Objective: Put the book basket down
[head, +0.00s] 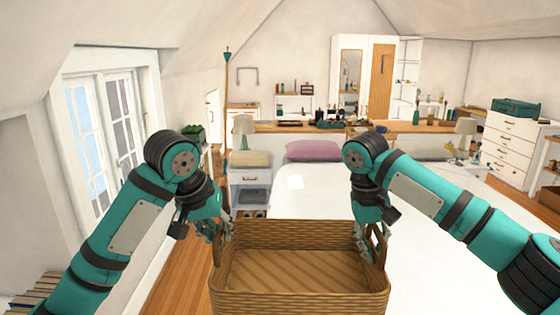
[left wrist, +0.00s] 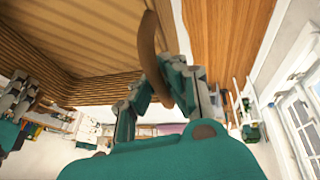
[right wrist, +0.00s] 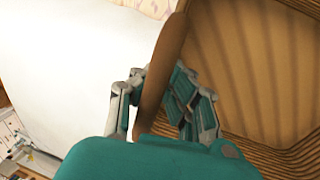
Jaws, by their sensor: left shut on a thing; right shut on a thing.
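The book basket (head: 300,296) is a brown woven rectangular basket with a handle at each end. It hangs level between my two grippers, low in the middle of the head view, and its visible inside is empty. My left gripper (head: 222,232) is shut on the left handle, which also shows in the left wrist view (left wrist: 150,45). My right gripper (head: 372,243) is shut on the right handle, seen in the right wrist view (right wrist: 162,70). The basket's underside, and whether anything supports it, is hidden.
A white bed (head: 315,197) lies just beyond the basket and to the right. A nightstand (head: 250,178) with a lamp stands at its left. Wooden floor (head: 180,262) is free at the left, below the windows. Several books (head: 32,290) stand at the lower left corner.

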